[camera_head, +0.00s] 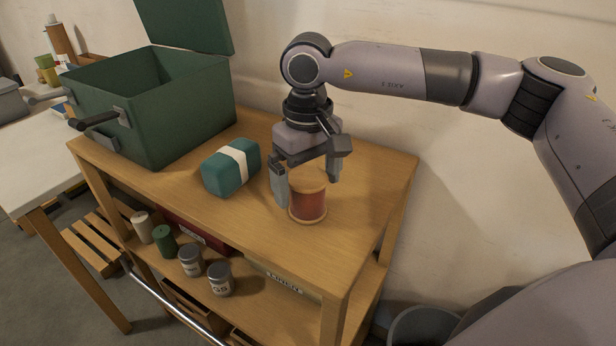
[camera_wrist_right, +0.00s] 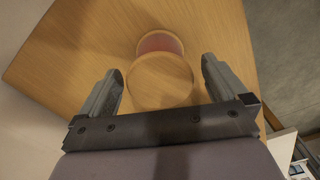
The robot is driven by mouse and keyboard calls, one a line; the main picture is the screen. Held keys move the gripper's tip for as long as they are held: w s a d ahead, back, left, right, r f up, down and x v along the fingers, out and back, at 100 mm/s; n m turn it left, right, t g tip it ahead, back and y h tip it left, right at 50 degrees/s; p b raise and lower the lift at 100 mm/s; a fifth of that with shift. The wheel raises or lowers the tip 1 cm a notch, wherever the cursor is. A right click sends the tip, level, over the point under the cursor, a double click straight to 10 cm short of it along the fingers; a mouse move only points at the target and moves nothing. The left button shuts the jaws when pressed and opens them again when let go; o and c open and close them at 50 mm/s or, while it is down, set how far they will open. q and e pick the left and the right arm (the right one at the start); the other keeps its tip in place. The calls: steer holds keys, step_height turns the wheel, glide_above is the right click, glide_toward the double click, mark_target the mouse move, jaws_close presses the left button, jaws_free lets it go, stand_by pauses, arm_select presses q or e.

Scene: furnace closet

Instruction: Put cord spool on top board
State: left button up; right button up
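The cord spool (camera_head: 307,206) has red cord between pale wooden end discs. It stands upright on the bare right part of the top board (camera_head: 347,215). My right gripper (camera_head: 308,184) is open above it, pointing down, with its fingers to either side of the spool's upper part. In the right wrist view the spool's round wooden top (camera_wrist_right: 160,80) lies between the open fingertips (camera_wrist_right: 162,84). Gaps show on both sides, and some red cord shows beyond the disc. My left gripper is not in view.
A teal bundle with a white band (camera_head: 231,167) lies left of the spool. An open green box (camera_head: 160,105) stands farther left. Several small cans and spools, including a grey can (camera_head: 220,279), stand on the lower shelf. A wall rises behind the board.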

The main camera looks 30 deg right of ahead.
mark_target(307, 178)
steer(key=shift+r, duration=0.1)
steer(key=shift+r, duration=0.25)
step_height(307, 178, up, 12)
steer(key=shift+f, duration=0.15)
stand_by(0.6)
